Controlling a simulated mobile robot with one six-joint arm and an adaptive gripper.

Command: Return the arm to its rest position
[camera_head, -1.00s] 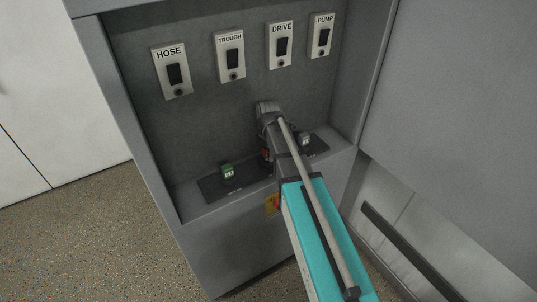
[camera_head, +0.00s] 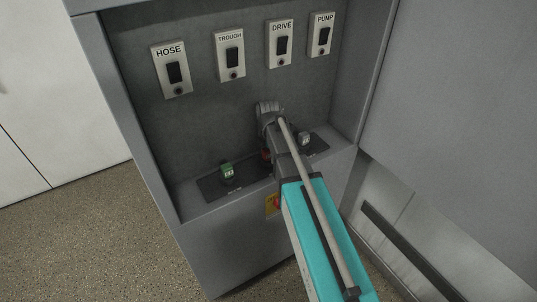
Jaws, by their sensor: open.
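My arm runs up from the bottom of the head view, with a teal link, a grey rod along it and a dark grey ribbed joint at its far end. That end is in front of the back panel of the grey cabinet (camera_head: 235,250), below the TROUGH switch (camera_head: 229,55) and DRIVE switch (camera_head: 280,44). I cannot make out any gripper fingers; my gripper seems hidden by the arm. The arm also hides part of the shelf.
The HOSE switch (camera_head: 172,70) and PUMP switch (camera_head: 320,35) are at either side. On the shelf are a green block (camera_head: 227,171), a partly hidden red piece (camera_head: 266,155) and a pale block (camera_head: 305,139). Cabinet walls stand left and right. Open floor (camera_head: 90,240) is at left.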

